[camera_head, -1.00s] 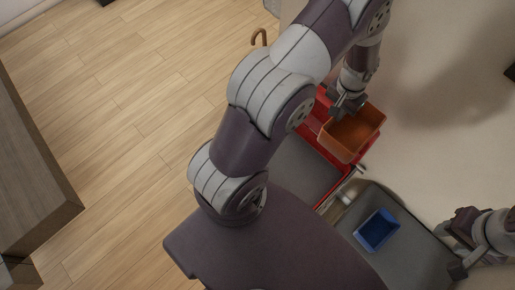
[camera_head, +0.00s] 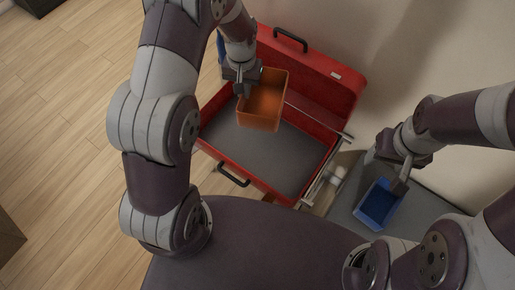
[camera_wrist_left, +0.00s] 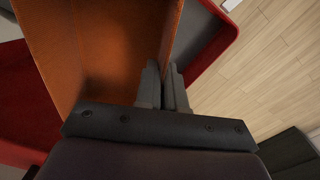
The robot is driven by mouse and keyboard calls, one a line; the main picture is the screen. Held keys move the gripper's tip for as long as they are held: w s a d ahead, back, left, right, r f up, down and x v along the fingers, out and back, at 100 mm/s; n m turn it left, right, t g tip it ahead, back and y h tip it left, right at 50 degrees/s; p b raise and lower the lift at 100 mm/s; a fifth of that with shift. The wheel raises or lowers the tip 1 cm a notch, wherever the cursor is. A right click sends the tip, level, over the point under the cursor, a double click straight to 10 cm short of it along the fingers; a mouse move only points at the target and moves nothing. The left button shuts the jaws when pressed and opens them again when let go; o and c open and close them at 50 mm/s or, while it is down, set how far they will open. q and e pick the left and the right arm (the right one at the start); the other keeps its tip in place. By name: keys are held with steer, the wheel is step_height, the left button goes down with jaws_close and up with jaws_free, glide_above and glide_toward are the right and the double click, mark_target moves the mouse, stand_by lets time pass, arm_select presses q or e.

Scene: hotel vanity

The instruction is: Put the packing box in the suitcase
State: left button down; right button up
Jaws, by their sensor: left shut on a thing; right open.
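An orange open-topped packing box (camera_head: 258,121) is held by one wall in my left gripper (camera_head: 241,88), above the open suitcase. The box and my left fingers (camera_wrist_left: 166,86) fill much of the left wrist view, where the box (camera_wrist_left: 112,48) looks empty. The red suitcase (camera_head: 226,172) lies open with a dark grey, bare-looking floor; its lid leans back toward the wall. A smaller blue box (camera_head: 376,204) sits on a grey surface to the right. My right gripper (camera_head: 402,180) is open at the blue box's right wall; I cannot tell whether it touches.
The grey surface (camera_head: 345,213) lies right of the suitcase, with metal bars (camera_head: 324,172) between them. A pale wall stands behind. Wooden floor (camera_head: 70,130) is open at the left. A dark wooden furniture edge (camera_head: 8,238) shows at the lower left.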

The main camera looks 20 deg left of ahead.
arm_select(q)
steer(key=d+f+n+b, duration=0.4)
steer(key=f+n+b, duration=0.1)
steer(key=f+b, duration=0.35)
steer(key=d+f+n+b, duration=0.4)
steer(key=f+b, duration=0.3)
steer(key=f, duration=0.2)
steer(key=n+b, duration=0.4)
steer(key=b, duration=0.1)
glide_above(246, 151)
step_height(246, 151, down, 12)
steer(key=shift+f, duration=0.25)
steer(key=shift+w, duration=0.1)
arm_select(e)
step_height(246, 151, down, 25)
steer(key=shift+r, duration=0.2)
steer(key=shift+d, duration=0.1)
